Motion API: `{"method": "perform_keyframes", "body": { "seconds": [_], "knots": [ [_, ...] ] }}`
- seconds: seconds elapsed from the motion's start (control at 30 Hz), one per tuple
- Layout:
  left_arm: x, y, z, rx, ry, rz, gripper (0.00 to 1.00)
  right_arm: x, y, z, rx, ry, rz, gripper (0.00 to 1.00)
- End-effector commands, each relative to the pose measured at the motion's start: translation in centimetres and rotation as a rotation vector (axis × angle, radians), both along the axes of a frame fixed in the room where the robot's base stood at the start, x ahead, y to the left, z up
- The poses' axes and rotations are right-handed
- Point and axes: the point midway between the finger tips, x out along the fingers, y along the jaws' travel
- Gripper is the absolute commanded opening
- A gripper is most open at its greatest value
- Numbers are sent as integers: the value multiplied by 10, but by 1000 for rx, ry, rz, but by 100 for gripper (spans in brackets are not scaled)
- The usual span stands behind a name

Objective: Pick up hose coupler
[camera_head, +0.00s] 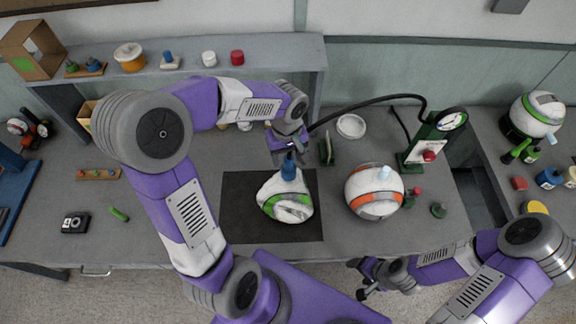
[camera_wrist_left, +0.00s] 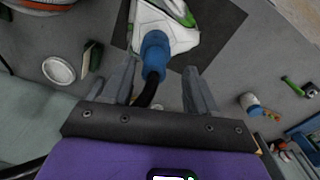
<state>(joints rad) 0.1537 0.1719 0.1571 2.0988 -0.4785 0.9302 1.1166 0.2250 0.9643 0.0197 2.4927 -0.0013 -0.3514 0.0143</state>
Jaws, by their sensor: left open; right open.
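The blue hose coupler (camera_head: 289,170) sits on top of the white and green ball (camera_head: 287,203), which looks slumped on the black mat (camera_head: 240,207). A black hose (camera_head: 365,103) runs to the coupler from the gauge stand. My left gripper (camera_head: 287,155) is open just above the coupler. In the left wrist view, the coupler (camera_wrist_left: 155,48) and hose lie between the open fingers, with the coupler around the fingertips; contact is not clear. My right gripper (camera_head: 366,280) is open and empty, low in front of the table edge.
A white and orange ball (camera_head: 374,192) with a pale blue top stands right of the mat. The green gauge stand (camera_head: 437,140) is behind it. A white dish (camera_head: 351,126) and a green upright piece (camera_head: 327,149) lie behind. A shelf (camera_head: 190,73) is at back left.

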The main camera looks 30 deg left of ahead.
Motion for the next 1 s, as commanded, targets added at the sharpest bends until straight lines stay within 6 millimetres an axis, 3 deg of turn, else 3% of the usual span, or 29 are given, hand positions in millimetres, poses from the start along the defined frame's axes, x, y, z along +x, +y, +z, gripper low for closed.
{"method": "perform_keyframes", "body": {
  "seconds": [0.2, 0.47, 0.83, 1.0],
  "knots": [
    [0, -1, -28, -1, 3, -2, 58, 1, 0, 1, -1, -3, -1, 71],
    [0, -1, -30, -1, 1, -1, 58, 1, 0, 1, 0, -2, -1, 71],
    [0, -1, -30, -1, 1, -1, 2, 1, 0, 1, 0, -2, -1, 71],
    [0, -1, -30, -1, 0, -1, 0, 1, 0, 1, 0, -2, -1, 71]
  ]
}}
